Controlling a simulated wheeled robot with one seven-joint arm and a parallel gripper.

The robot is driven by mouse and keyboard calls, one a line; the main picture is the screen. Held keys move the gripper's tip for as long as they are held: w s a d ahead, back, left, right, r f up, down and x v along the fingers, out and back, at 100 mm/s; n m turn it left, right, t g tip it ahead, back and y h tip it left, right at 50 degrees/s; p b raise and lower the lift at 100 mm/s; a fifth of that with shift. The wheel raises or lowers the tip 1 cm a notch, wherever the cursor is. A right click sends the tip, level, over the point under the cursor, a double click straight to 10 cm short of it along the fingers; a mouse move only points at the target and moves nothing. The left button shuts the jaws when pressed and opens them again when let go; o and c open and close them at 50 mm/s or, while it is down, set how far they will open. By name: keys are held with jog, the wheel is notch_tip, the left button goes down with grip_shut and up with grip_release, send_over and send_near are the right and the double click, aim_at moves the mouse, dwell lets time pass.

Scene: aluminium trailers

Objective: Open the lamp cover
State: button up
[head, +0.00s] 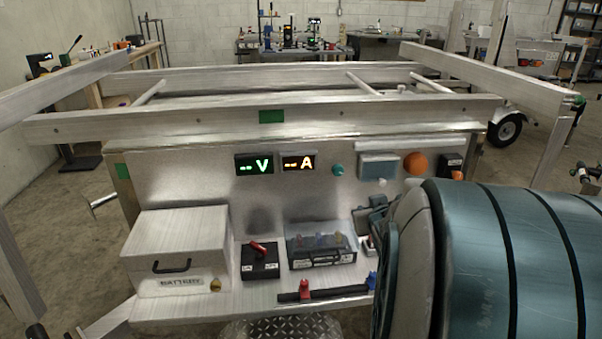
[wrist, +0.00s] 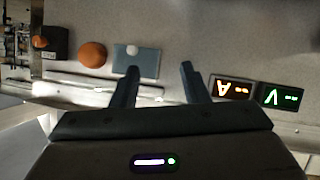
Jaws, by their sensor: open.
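A blue-grey rectangular flap (head: 378,166), which looks like the lamp cover, is on the upright metal panel, with a small white knob (head: 381,182) at its lower edge. The wrist view, turned upside down, shows the flap (wrist: 146,62) and its knob (wrist: 132,50). It appears shut; what lies behind it is hidden. My gripper (wrist: 159,70) is open, with nothing between its fingers. In that picture one finger overlaps the flap and the other is beside it, towards the displays. I cannot tell whether they touch the panel. In the head view my arm hides part of the gripper.
An orange dome (head: 415,163), a teal knob (head: 338,170) and two lit displays, V (head: 254,164) and A (head: 299,163), flank the flap. Below are a battery box (head: 178,240), a red-handled switch (head: 260,260) and a clear-lidded fuse box (head: 321,243). Trailer rails (head: 260,117) run above.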

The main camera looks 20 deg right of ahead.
aim_at(383, 184)
jog(key=s+d+f+t+b, duration=0.2)
jog(key=d+f+t+b, duration=0.2)
jog(key=d+t+b, duration=0.3)
jog(key=shift+n+g, duration=0.4)
jog(key=shift+g, duration=0.3)
jog(key=x, duration=1.3)
jog(key=shift+w+d+p, duration=0.25)
jog(key=shift+p, duration=0.1)
grip_shut()
